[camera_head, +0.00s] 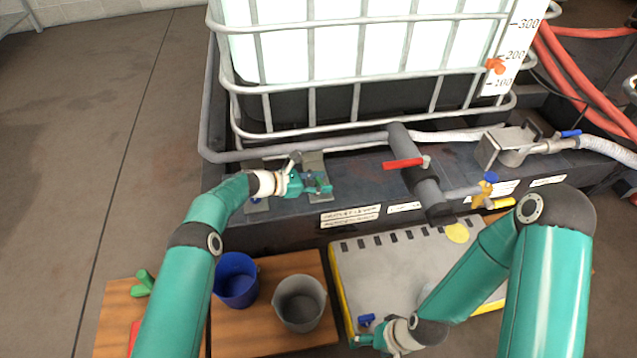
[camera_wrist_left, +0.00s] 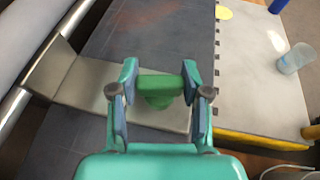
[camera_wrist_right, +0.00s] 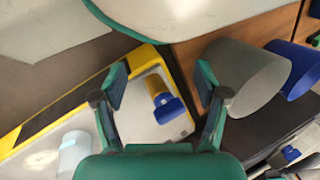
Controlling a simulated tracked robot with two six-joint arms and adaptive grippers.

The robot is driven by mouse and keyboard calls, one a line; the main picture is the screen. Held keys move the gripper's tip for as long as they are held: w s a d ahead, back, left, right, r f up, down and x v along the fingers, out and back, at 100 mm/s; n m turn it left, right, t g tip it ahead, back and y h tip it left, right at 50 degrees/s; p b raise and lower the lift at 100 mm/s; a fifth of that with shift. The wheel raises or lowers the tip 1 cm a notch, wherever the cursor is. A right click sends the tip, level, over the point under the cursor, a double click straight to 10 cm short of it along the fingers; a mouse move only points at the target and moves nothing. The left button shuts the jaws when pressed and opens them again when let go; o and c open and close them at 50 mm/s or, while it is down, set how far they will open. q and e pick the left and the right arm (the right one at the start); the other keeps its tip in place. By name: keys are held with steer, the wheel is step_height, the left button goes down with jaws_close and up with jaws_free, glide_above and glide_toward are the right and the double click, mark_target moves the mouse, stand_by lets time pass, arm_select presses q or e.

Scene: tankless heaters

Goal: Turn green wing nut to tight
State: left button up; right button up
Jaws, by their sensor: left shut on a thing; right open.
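The green wing nut (camera_wrist_left: 160,86) lies between the two fingers of my left gripper (camera_wrist_left: 160,92), which is shut on it. It sits over a pale metal bracket plate (camera_wrist_left: 85,83) on the dark ledge. In the head view my left gripper (camera_head: 318,185) is at the bracket (camera_head: 313,162) below the tank cage; the nut is largely hidden there by the gripper. My right gripper (camera_wrist_right: 163,88) is open and empty above the tray. A brass and blue fitting (camera_wrist_right: 168,106) shows between its fingers, apart from them.
A blue mug (camera_head: 236,280) and a grey cup (camera_head: 300,302) stand on a wooden board (camera_head: 265,338). The yellow-edged tray (camera_head: 375,265) is to their right. A pipe with a red lever (camera_head: 403,163) stands right of my left gripper. The caged tank (camera_head: 360,45) is behind.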

arm_select(q)
steer(key=o, duration=1.2)
steer(key=shift+c, duration=0.2)
steer(key=shift+v, duration=0.8)
steer(key=v, duration=1)
steer(key=shift+a+r, duration=0.15)
steer(key=shift+a, duration=0.1)
steer(key=shift+c, duration=0.3)
